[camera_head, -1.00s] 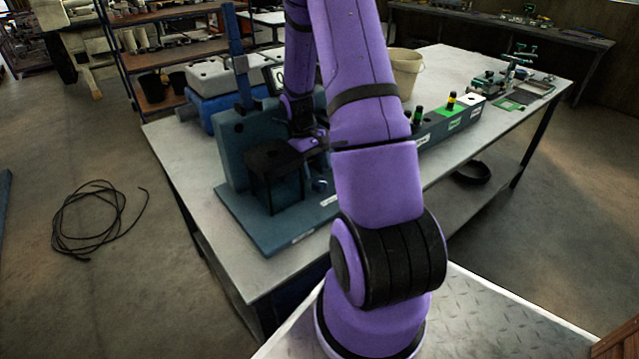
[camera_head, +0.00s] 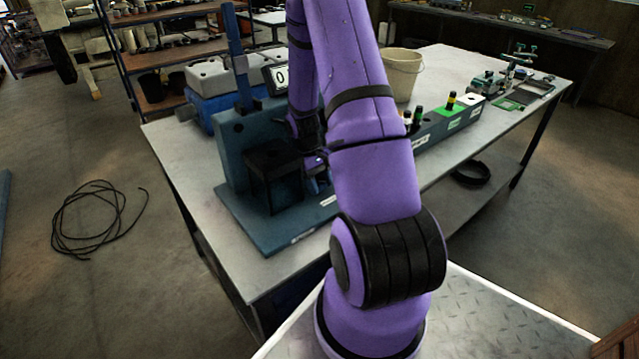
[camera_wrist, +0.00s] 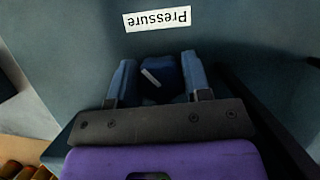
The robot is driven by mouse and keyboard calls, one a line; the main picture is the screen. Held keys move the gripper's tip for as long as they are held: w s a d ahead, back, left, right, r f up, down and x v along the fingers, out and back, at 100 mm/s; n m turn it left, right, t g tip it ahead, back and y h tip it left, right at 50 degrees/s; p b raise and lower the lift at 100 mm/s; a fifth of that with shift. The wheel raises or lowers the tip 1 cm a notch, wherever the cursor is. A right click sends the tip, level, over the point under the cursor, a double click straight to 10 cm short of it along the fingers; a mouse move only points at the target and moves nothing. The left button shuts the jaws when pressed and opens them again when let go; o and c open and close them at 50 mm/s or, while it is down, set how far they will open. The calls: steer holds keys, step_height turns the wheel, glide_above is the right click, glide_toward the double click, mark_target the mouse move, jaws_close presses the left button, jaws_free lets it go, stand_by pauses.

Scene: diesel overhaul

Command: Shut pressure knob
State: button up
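The Pressure label (camera_wrist: 157,18) shows upside down on the dark blue panel in the wrist view. Just below it in that view is a dark blue knob (camera_wrist: 163,72) with a short white mark set at a slant. My gripper (camera_wrist: 158,80) has its two blue fingers apart, one on each side of the knob. I cannot tell whether they touch it. In the head view my gripper (camera_head: 316,176) is at the right of a black box on the blue test stand (camera_head: 232,150). The knob is hidden there by the gripper and arm.
A display (camera_head: 279,77) reading 0 is partly behind my arm. The metal table (camera_head: 185,165) also carries a bucket (camera_head: 401,72) and a long blue block with bottles (camera_head: 440,122). A black cable coil (camera_head: 95,220) lies on the floor at left.

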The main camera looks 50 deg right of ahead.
steer(key=shift+m, duration=0.4)
steer(key=shift+m+t+y, duration=0.3)
steer(key=shift+m+y, duration=0.2)
steer(key=shift+m, duration=0.8)
steer(key=shift+m+t+y, duration=0.3)
steer(key=shift+m+y, duration=0.2)
steer(key=shift+m, duration=0.8)
steer(key=o, duration=0.9)
steer(key=shift+w+r, duration=0.1)
